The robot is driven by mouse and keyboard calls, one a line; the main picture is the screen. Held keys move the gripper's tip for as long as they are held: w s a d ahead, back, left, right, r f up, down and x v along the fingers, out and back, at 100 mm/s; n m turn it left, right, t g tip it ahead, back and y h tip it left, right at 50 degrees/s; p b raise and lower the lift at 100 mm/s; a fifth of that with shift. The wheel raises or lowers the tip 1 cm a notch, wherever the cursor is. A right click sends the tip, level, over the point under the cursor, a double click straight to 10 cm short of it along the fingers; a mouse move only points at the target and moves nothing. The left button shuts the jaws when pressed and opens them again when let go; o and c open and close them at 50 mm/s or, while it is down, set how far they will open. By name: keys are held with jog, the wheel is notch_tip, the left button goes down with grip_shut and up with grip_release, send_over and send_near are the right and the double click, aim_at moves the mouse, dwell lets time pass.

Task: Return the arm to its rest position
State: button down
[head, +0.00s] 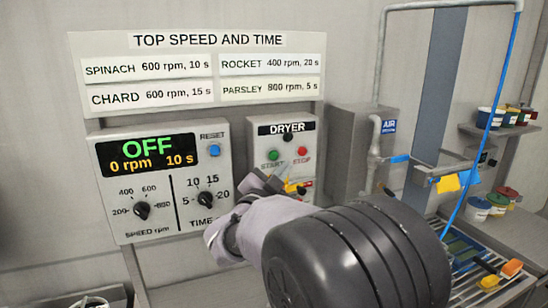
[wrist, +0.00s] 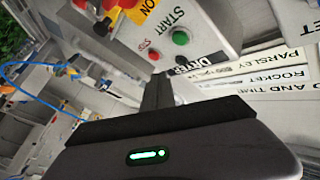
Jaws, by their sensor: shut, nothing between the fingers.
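My arm reaches in from the lower right of the head view. My gripper (head: 268,182) is in front of the lower part of the dryer box (head: 262,131), close to the time knob (head: 207,200). In the wrist view its shut, empty fingers (wrist: 157,88) point towards the dryer box (wrist: 215,28), which appears turned over. The green start button (wrist: 180,38) and red stop button (wrist: 154,56) show clear of the fingers. Whether the fingers touch the box cannot be told. The arm hides part of the box's lower side.
The control panel display (head: 147,153) reads OFF, 0 rpm, 10 s. The speed knob (head: 142,210) is at left. A speed chart (head: 200,70) hangs above. At right are a pipe stand (head: 375,130), a blue hose (head: 492,120), a rack (head: 480,262) and shelves with tubs (head: 497,118).

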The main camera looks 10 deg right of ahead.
jog(key=s+a+f+n+g+y+b, duration=0.1)
jog(key=s+f+n+g+y+b, duration=0.1)
jog(key=s+f, duration=0.5)
jog(key=s+a+f+n+g+y+b, duration=0.1)
jog(key=s+f+n+g+y+b, duration=0.2)
jog(key=s, duration=1.6)
jog(key=s+a+f+n+g+y+b, duration=0.1)
jog(key=s+f+n+g+y, duration=0.3)
jog(key=s+f+y, duration=0.4)
jog(key=s+f+g+b, duration=0.1)
jog(key=s+f, duration=0.2)
jog(key=s, duration=0.2)
jog(key=shift+a+f+n, duration=0.15)
jog(key=shift+f+n, duration=0.05)
jog(key=shift+n, duration=0.2)
jog(key=shift+s+a, duration=0.1)
